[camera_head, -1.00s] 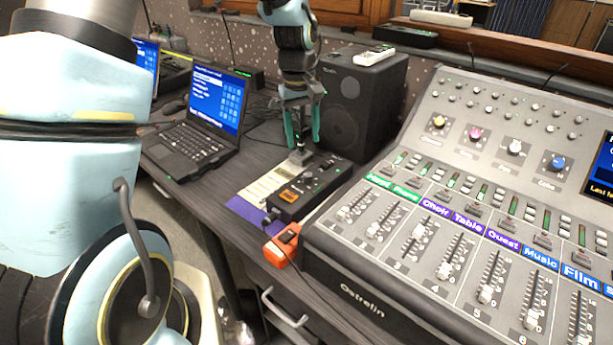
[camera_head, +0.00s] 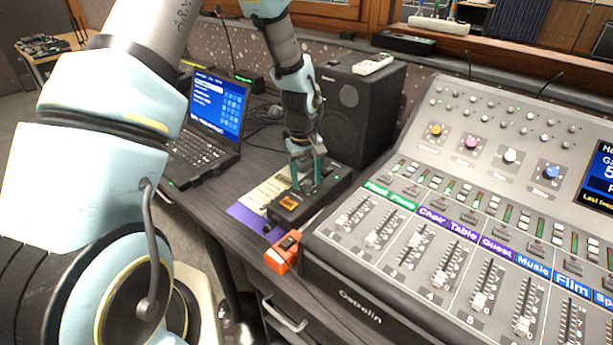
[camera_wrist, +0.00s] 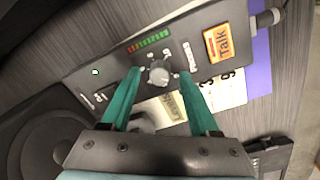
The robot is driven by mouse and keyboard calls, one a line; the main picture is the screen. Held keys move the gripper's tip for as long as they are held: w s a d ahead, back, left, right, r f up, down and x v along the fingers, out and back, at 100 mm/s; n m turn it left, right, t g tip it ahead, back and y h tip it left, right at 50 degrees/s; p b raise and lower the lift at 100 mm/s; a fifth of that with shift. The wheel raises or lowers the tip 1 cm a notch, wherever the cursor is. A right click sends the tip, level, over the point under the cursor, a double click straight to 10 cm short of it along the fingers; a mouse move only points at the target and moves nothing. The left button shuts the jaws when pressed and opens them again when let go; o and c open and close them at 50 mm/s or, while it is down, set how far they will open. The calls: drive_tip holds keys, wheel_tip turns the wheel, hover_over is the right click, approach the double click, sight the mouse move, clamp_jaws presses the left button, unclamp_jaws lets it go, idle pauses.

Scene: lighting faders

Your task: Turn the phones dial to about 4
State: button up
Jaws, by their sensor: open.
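In the head view my gripper (camera_head: 308,172) points down over the talk box (camera_head: 322,196), hiding the dial there. The number the dial points to is too small to read.
The fader console (camera_head: 345,282) fills the right side. A speaker (camera_head: 368,112) stands behind the talk box, and a laptop (camera_head: 207,120) is to its left. An orange item (camera_head: 283,254) sits at the desk's front edge. A purple-edged sheet lies beside the box.

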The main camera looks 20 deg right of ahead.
drive_tip(key=shift+c, duration=0.4)
clamp_jaws()
idle(0.4)
drive_tip(key=m, duration=0.5)
drive_tip(key=shift+d, duration=0.1)
drive_tip(key=m, duration=0.6)
drive_tip(key=shift+d+r, duration=0.1)
drive_tip(key=m, duration=0.5)
drive_tip(key=shift+g+y, duration=0.3)
drive_tip(key=m+p, duration=0.1)
drive_tip(key=m, duration=0.4)
drive_tip(key=shift+s+d, duration=0.1)
drive_tip(key=shift+m, duration=0.3)
